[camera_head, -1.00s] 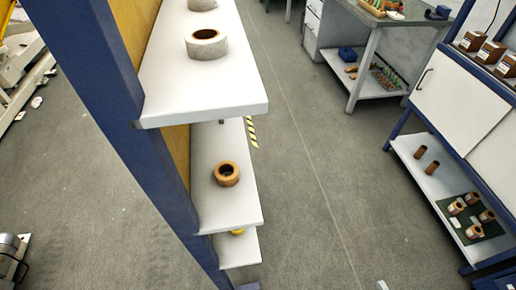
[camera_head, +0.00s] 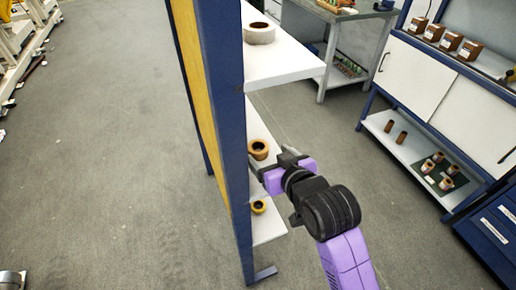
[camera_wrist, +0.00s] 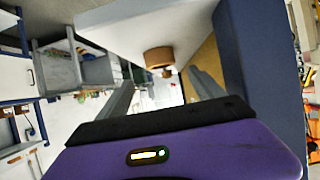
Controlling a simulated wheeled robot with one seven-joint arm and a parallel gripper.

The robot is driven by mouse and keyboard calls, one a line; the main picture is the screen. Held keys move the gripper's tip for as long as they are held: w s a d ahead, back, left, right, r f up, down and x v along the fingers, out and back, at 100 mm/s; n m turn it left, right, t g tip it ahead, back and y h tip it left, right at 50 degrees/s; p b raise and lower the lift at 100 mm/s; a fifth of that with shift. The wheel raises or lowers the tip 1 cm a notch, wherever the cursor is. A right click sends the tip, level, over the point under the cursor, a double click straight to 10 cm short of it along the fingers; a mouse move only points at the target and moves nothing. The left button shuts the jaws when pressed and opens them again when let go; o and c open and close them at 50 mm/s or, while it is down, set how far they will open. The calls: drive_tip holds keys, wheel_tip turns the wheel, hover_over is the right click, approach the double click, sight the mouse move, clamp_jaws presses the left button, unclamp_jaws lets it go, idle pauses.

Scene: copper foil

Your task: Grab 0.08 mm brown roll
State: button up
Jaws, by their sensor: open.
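A brown roll (camera_head: 258,149) lies on the middle white shelf (camera_head: 262,124) of the blue rack in the head view. A brown roll also shows ahead of my fingers in the wrist view (camera_wrist: 158,57), against a white shelf surface (camera_wrist: 130,22). I cannot read any thickness label. My gripper (camera_head: 275,163) is just below and to the right of the roll in the head view, beside the rack. It is open; its two fingers show spread and empty in the wrist view (camera_wrist: 163,88). The roll is apart from the fingers in that view.
The rack's blue post (camera_head: 232,130) stands close left of my gripper. A cabinet (camera_head: 430,80) with more rolls stands right.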

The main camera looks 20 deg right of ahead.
sight(256, 145)
drive_tip(key=shift+w+r, duration=0.1)
drive_tip(key=shift+w, duration=0.55)
drive_tip(key=shift+w+f+g, duration=0.3)
drive_tip(key=shift+w+f, duration=0.1)
drive_tip(key=shift+w, duration=0.3)
drive_tip(key=shift+f+p+x, duration=0.15)
drive_tip(key=shift+p+x, duration=0.2)
drive_tip(key=shift+x, duration=1.15)
drive_tip(key=shift+f+p+x, duration=0.15)
drive_tip(key=shift+p+x, duration=0.15)
drive_tip(key=shift+x, duration=1.2)
drive_tip(key=shift+s+a, duration=0.1)
drive_tip(key=shift+s, duration=0.05)
drive_tip(key=shift+c, duration=0.5)
drive_tip(key=c, duration=1.3)
drive_tip(key=shift+c, duration=0.2)
